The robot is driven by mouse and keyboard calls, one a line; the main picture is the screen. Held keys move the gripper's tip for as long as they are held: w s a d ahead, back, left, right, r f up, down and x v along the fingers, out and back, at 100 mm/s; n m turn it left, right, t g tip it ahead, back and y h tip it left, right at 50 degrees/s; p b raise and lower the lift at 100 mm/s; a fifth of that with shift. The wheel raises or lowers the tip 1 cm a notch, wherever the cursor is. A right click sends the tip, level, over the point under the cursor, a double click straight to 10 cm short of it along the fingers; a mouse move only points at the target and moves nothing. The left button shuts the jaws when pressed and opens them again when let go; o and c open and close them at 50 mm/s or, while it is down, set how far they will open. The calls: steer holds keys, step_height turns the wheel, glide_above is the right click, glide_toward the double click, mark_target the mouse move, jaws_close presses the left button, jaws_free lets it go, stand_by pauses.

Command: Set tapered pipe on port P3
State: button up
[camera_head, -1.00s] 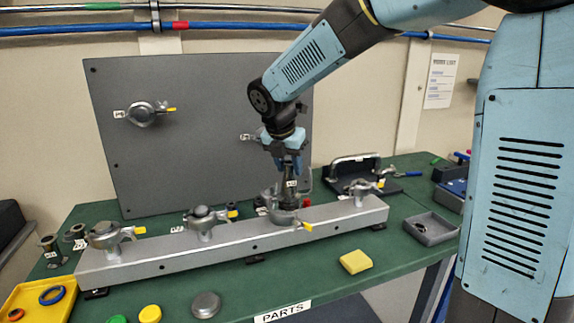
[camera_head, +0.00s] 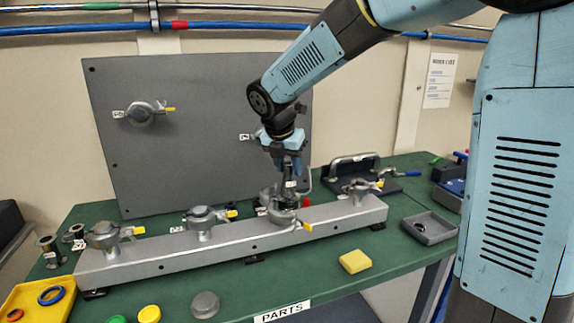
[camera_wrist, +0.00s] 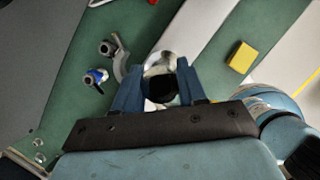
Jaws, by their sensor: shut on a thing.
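My gripper (camera_head: 289,168) points straight down over the third clamp port (camera_head: 283,216) from the left on the grey rail. It is shut on the dark tapered pipe (camera_head: 290,190), which has a small white label and looks upright. The pipe's lower end is at the port; whether it is fully seated I cannot tell. In the wrist view, the blue fingers close on both sides of the pipe's black top (camera_wrist: 162,88), with the pale port seat (camera_wrist: 160,62) just beyond. The port's number is not readable.
The grey rail (camera_head: 150,262) carries other clamp ports to left and right. A grey panel (camera_head: 200,100) stands behind. Small flanged pipe pieces (camera_head: 48,250) stand at left. A yellow block (camera_head: 354,262) and a grey tray (camera_head: 429,228) lie on the green bench at right.

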steer(key=shift+f, duration=0.45)
stand_by(1.3)
steer(key=o, duration=1.2)
steer(key=shift+o, duration=0.2)
steer(key=v, duration=1.4)
steer(key=s+d+f+m+y, duration=0.1)
steer(key=s+d+f+m, duration=0.3)
steer(key=s+d+m, duration=0.6)
steer(key=s+d+f+m+t+y, duration=0.1)
steer(key=s+d+f+m, duration=0.3)
steer(key=s+d+m, duration=0.6)
steer(key=s+m, duration=0.1)
steer(key=m, duration=0.9)
steer(key=shift+d+f+t, duration=0.2)
steer(key=shift+d+t, duration=0.1)
steer(key=shift+d, duration=0.05)
